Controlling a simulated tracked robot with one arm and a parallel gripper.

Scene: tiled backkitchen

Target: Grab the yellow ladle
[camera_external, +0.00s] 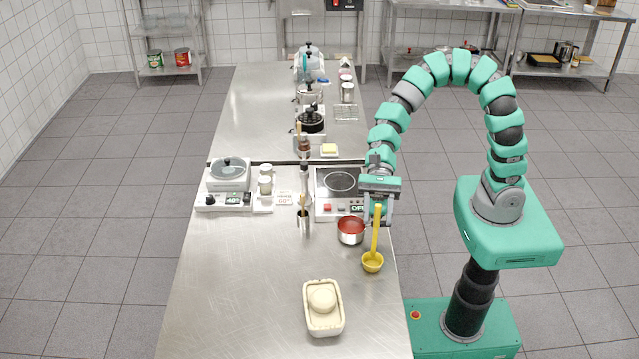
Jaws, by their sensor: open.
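The yellow ladle (375,242) is near the right edge of the steel table. Its bowl is toward the front of the picture and its handle runs up toward my gripper. My gripper (377,211) is open and is at the upper end of the handle. The handle tip shows between or just in front of the fingers. The fingers are small here, and I cannot tell whether they touch the handle.
A pot with red contents (350,231) stands close left of the ladle. An induction cooker (326,207) is behind it. A tray with dough (323,318) lies in front. A utensil holder (304,222) stands further left. The table's front left is clear.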

